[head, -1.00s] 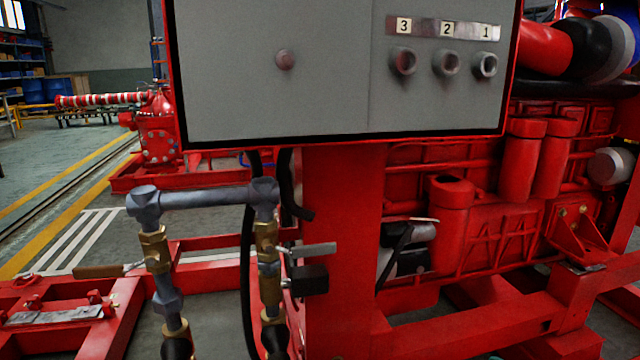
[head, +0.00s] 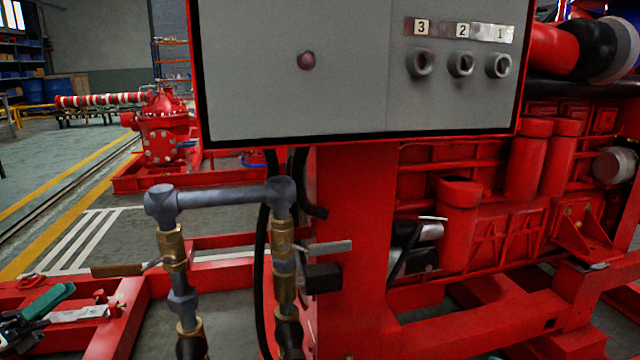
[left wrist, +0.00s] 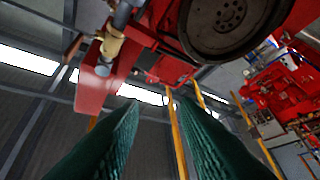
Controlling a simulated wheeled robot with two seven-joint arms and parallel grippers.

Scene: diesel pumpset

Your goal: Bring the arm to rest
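My left gripper (head: 45,308) shows at the lower left edge of the head view, with green finger pads and a grey and black body. It is in front of a red frame on the floor. In the left wrist view the two green fingers of this gripper (left wrist: 158,108) stand apart with nothing between them, so it is open and empty. Most of the left arm is outside the head view. My right gripper is in neither view.
A grey control panel (head: 290,100) with a red border hangs ahead. Below it are grey pipes with brass valves (head: 172,248) and a red post (head: 352,240). A red engine (head: 500,220) fills the right. Open floor (head: 60,150) lies at the far left.

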